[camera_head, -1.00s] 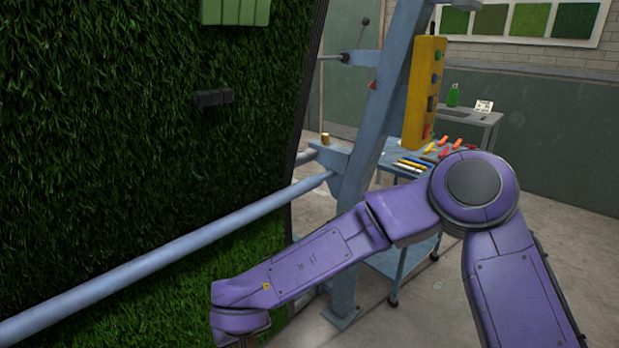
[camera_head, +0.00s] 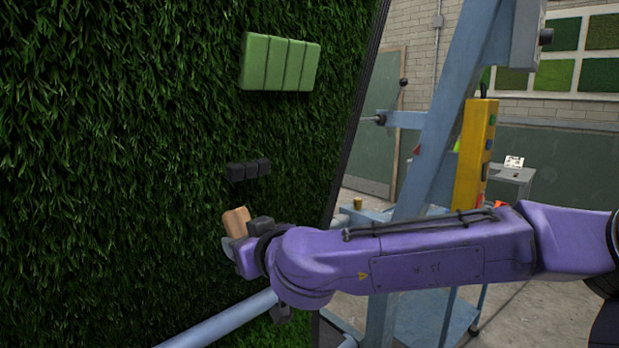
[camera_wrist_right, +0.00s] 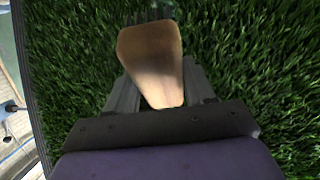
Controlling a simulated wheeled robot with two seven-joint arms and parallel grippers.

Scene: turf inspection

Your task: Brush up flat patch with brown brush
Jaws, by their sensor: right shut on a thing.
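The turf panel (camera_head: 110,150) stands upright and fills the left of the head view. My right gripper (camera_head: 238,240) is close in front of it, shut on the brown brush (camera_head: 236,221). In the right wrist view the brush's tan wooden back (camera_wrist_right: 153,62) sits between the two grey fingers of the gripper (camera_wrist_right: 158,95), with turf behind it. The bristles are hidden, and I cannot tell whether they touch the turf. I cannot make out a distinct flat patch. My left gripper is not in view.
A light green block (camera_head: 280,62) and a small dark block (camera_head: 248,169) are on the turf above the brush. A blue frame (camera_head: 425,170) with a yellow control box (camera_head: 475,155) stands right of the panel. A blue rail (camera_head: 225,322) crosses below my arm.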

